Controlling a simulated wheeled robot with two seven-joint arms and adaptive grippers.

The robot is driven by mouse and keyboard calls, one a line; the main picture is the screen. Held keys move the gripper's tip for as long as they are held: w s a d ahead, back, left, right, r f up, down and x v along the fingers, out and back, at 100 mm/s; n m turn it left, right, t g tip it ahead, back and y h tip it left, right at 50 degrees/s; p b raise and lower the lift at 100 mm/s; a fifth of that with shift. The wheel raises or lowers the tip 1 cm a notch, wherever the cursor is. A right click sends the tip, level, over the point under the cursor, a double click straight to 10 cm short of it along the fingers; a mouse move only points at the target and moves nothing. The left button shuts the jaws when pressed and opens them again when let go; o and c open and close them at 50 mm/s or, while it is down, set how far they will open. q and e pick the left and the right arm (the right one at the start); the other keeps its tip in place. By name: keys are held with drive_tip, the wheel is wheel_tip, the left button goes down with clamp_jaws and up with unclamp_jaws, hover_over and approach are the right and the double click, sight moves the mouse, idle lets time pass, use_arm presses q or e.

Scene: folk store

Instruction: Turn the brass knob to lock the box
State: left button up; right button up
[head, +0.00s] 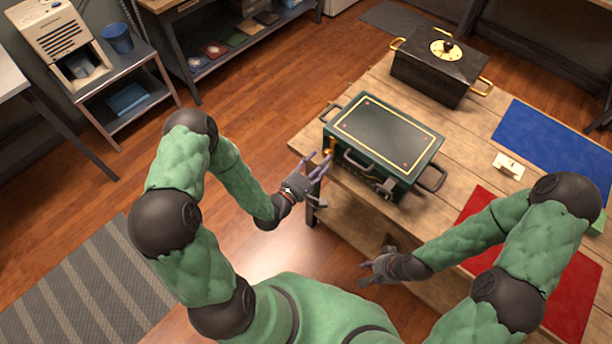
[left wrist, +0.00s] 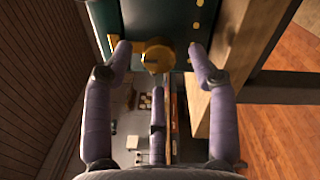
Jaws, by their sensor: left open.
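The dark green box (head: 385,137) with yellow trim and black handles stands on the wooden table. Its brass knob (head: 329,153) is on the left end face, and in the left wrist view the round knob (left wrist: 157,55) shows close ahead. My left gripper (head: 322,165) is open beside that end of the box. In the left wrist view its purple fingers (left wrist: 158,50) are on both sides of the knob, with gaps between them and it. My right gripper (head: 364,272) is low at the table's front edge, away from the box, with its fingers apart and empty.
A black box with gold handles (head: 438,75) stands behind the green box. A blue mat (head: 560,140), a red mat (head: 480,205) and a small cream switch-like block (head: 508,165) lie to the right. The wooden table's (head: 440,215) left edge is close to my left gripper.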

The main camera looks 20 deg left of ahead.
use_arm(q)
drive_tip(key=v, duration=0.9)
drive_tip(key=shift+f, duration=0.15)
idle(0.5)
drive_tip(key=d+f+m+g+y, duration=0.1)
drive_tip(key=d+f+m+g, duration=0.3)
drive_tip(key=f+m+g, duration=0.7)
drive_tip(key=s+d+f+m+g, duration=0.2)
drive_tip(key=s+f+m+g, duration=0.1)
drive_tip(key=s, duration=0.3)
drive_tip(key=s+d+f+m+g+y, duration=0.1)
drive_tip(key=s+d+f+m+g, duration=0.1)
drive_tip(key=s, duration=0.4)
drive_tip(key=shift+d+f+m+g, duration=0.4)
drive_tip(key=shift+f+m, duration=0.2)
drive_tip(key=shift+f, duration=0.2)
